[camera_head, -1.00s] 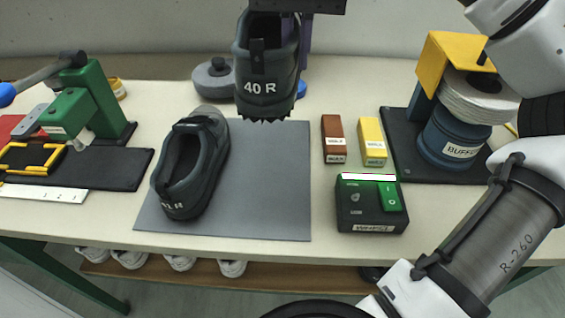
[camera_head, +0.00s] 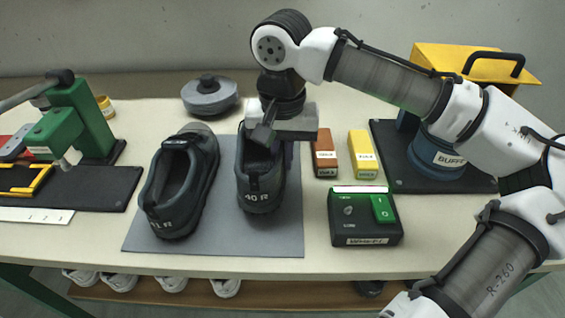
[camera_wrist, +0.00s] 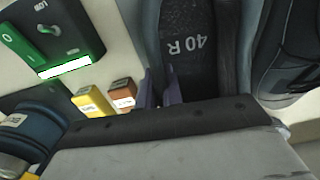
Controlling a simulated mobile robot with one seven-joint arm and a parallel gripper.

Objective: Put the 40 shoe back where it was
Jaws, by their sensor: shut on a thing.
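The dark 40 R shoe (camera_head: 262,187) is at the right part of the grey mat (camera_head: 215,243) in the head view, toe away from me and heel toward me. My gripper (camera_head: 286,150) is above its collar and shut on it; the fingers are partly hidden. Whether the sole touches the mat is hard to tell. A second dark shoe (camera_head: 180,185), its label ending in R, stands on the mat to the left.
A black box with green switch (camera_head: 365,218) stands right of the mat, with brown (camera_head: 325,158) and yellow (camera_head: 363,155) blocks behind. A green press (camera_head: 83,120) is at left, a buffer machine (camera_head: 440,155) at right. A grey round pot (camera_head: 210,95) is behind the mat.

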